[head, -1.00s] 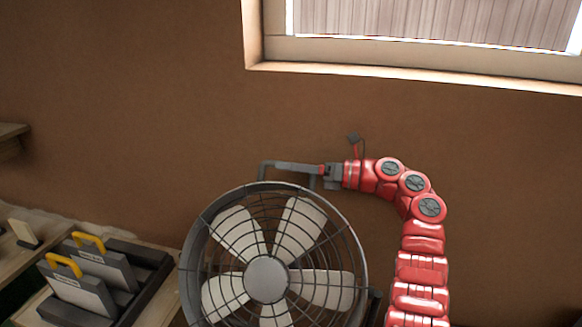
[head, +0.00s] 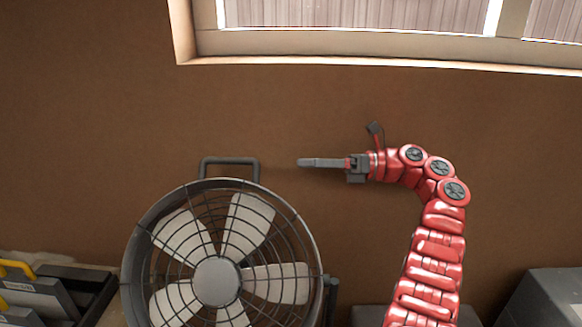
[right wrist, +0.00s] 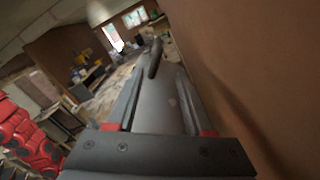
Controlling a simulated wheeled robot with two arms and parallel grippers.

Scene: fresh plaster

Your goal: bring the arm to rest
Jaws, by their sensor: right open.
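My right gripper (head: 308,162) is at the end of my red right arm, in front of the brown wall. It points left, above and to the right of the fan (head: 218,281). It is apart from the fan's handle (head: 229,161) and holds nothing that I can see. In the right wrist view, the open gripper's fingers (right wrist: 155,70) reach forward from the wrist with the wall close on the right. My left gripper is not in view.
The round caged fan stands upright at lower middle. Grey trowel-like tools with yellow handles (head: 18,268) sit in a dark holder at lower left. A window (head: 390,45) is above. A grey box (head: 548,298) is at lower right. The wall between is clear.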

